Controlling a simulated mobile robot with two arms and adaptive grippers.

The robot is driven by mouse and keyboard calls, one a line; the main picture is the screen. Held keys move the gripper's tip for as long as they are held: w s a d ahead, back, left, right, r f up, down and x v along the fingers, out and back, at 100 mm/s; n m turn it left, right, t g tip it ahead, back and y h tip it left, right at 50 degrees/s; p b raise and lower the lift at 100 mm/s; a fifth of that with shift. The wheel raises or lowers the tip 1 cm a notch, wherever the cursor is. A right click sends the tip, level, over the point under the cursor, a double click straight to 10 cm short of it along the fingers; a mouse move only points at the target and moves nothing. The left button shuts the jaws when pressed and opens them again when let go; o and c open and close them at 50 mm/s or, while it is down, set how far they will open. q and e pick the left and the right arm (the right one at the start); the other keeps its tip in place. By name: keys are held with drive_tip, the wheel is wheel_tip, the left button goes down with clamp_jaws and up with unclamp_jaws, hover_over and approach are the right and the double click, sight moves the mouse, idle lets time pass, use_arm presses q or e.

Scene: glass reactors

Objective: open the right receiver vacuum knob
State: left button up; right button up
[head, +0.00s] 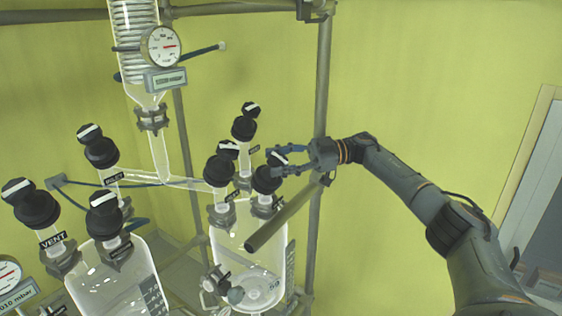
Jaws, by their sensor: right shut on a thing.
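The right receiver (240,235) is a clear glass vessel with several black knobs on its top necks, each with a white bar. My right gripper (273,163) comes in from the right and is shut on the rightmost black knob (265,180) of this receiver. The fingers lie around the knob's top, and its white bar shows between them. Another knob (244,129) stands behind it, and others (219,167) stand to its left. The labels on these necks are too small to read, so I cannot tell which is marked vacuum. My left gripper is out of view.
The left receiver (125,275) carries similar knobs, one labelled VENT (18,198). A condenser with a dial gauge (161,46) hangs above. A metal post (321,90) rises behind my right gripper, and a rod (284,214) slants below it. The yellow wall side is clear.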

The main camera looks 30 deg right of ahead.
sight(277, 156)
drive_tip(key=shift+w+a+f+n+g, duration=0.1)
drive_tip(key=shift+a+n+g, duration=0.05)
drive_tip(key=shift+n+g, duration=1.2)
drive_tip(key=shift+g, duration=0.35)
drive_tip(key=shift+f+n+h, duration=0.15)
drive_tip(key=shift+n+h, duration=0.15)
drive_tip(key=shift+n, duration=0.05)
drive_tip(key=o, duration=1)
drive_tip(key=shift+o, duration=0.8)
drive_tip(key=shift+a, duration=0.25)
drive_tip(key=shift+r, duration=0.3)
wheel_tip(277, 156, up, 10)
drive_tip(key=shift+f, duration=0.15)
